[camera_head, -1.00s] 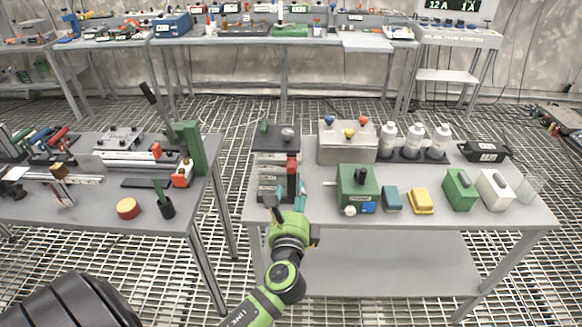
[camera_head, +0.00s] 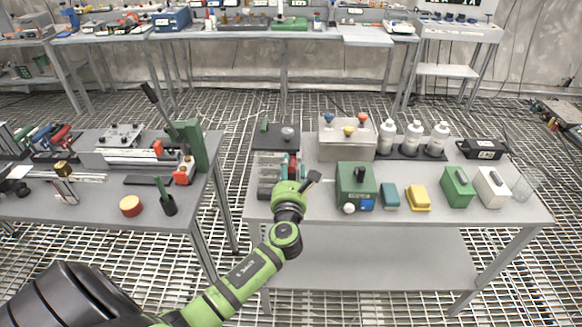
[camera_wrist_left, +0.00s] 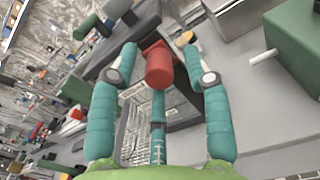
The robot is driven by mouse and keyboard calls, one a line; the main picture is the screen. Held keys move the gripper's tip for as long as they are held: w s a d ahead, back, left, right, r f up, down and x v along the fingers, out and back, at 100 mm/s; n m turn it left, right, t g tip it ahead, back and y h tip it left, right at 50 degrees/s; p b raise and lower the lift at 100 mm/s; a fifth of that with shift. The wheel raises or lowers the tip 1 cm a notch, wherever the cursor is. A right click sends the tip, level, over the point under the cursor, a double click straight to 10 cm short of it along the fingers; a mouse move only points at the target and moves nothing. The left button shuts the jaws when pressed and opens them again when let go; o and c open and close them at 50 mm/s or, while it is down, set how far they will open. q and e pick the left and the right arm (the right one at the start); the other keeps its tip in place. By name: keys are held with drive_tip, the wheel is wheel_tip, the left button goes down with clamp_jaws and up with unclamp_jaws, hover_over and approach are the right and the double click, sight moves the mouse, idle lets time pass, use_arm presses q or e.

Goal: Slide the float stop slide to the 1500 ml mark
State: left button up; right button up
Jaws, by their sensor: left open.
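My left gripper (camera_head: 296,174) is over the left end of the right-hand table in the head view, at a dark stand (camera_head: 268,175) with a red part that it partly covers. In the left wrist view its two teal fingers (camera_wrist_left: 159,82) are spread apart. A red cylindrical knob (camera_wrist_left: 159,66), seemingly the float stop slide, shows between them with gaps on both sides; no clear contact shows. A narrow teal strip with pale marks (camera_wrist_left: 158,140) runs below the knob; I cannot tell what it belongs to. No 1500 ml mark is readable. My right gripper is out of view.
A green box (camera_head: 356,185), a steel box (camera_head: 346,140) and white bottles (camera_head: 413,138) stand right of the gripper. A dark plate (camera_head: 276,136) lies behind it. A second table with tools stands left, across a gap. The right table's front strip is clear.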

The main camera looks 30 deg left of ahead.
use_arm(q)
drive_tip(key=shift+w+a, duration=0.15)
drive_tip(key=shift+w, duration=0.1)
clamp_jaws()
drive_tip(key=shift+f, duration=0.35)
unclamp_jaws()
